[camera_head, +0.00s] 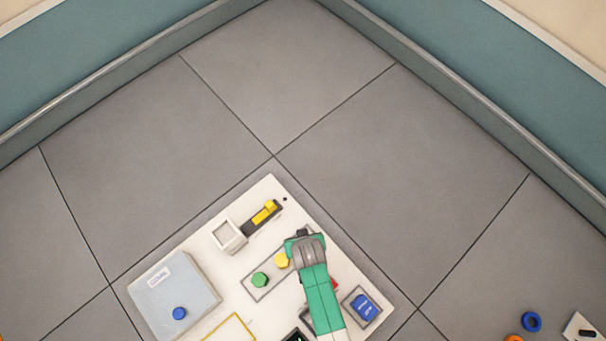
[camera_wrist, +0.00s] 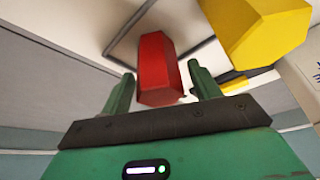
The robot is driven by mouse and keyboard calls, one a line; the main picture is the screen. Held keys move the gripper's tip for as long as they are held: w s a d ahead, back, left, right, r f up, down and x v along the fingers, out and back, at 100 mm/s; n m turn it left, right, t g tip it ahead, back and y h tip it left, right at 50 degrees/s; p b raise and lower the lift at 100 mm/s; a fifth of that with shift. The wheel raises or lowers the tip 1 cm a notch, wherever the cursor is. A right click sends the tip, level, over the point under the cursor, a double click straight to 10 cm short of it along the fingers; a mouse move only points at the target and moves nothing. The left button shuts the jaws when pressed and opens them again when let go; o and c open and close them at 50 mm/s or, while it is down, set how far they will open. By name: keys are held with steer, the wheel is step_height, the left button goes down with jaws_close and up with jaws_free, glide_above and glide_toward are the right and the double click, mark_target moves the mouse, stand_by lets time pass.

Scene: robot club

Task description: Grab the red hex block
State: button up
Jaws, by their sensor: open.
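The red hex block (camera_wrist: 158,66) stands between the two green fingers of my gripper (camera_wrist: 161,72) in the wrist view. The fingers are open, with a visible gap on each side of the block. In the head view my gripper (camera_head: 303,236) is over the far right end of a row of hex blocks and hides the red one. A yellow hex block (camera_wrist: 258,28) is close to the right finger in the wrist view. It also shows in the head view (camera_head: 282,260), beside a green hex block (camera_head: 260,279).
The white board (camera_head: 272,188) also carries a grey box (camera_head: 172,290) with a blue knob, a yellow slider (camera_head: 265,212) and a blue block (camera_head: 364,308) in a tray. A red patch (camera_head: 334,284) shows beside my arm. Grey floor surrounds the board.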

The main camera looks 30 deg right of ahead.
steer(key=c, duration=1.1)
steer(key=shift+r, duration=0.6)
step_height(320, 180, up, 2)
steer(key=shift+r+p, duration=0.15)
steer(key=shift+p, duration=0.25)
steer(key=s+a+r, duration=0.1)
steer(key=s, duration=1.5)
steer(key=shift+r, duration=0.3)
